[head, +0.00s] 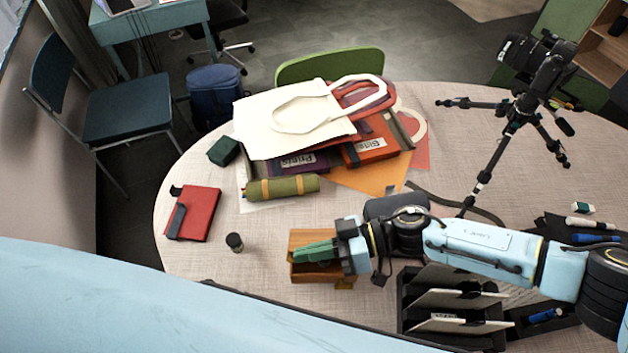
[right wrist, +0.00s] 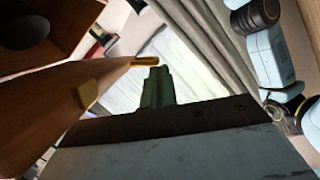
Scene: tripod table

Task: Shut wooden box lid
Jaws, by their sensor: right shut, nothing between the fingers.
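The wooden box (head: 322,278) sits on the round table near its front edge. Its lid (head: 303,237) appears raised along the far side, and a dark interior shows below it. My right gripper (head: 297,256) reaches in from the right over the box, its green fingers together and empty. The fingers hide part of the lid and interior; I cannot tell whether they touch the wood. In the right wrist view, brown wood with brass fittings (right wrist: 88,92) lies close on the left of the green fingers (right wrist: 157,70). My left gripper is not in view.
A small dark jar (head: 235,242) and a red notebook (head: 195,214) lie left of the box. A green roll (head: 282,187) and a cream tote bag (head: 290,118) lie behind. A black file rack (head: 410,300) stands close on the right, with a tripod (head: 500,145) beyond.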

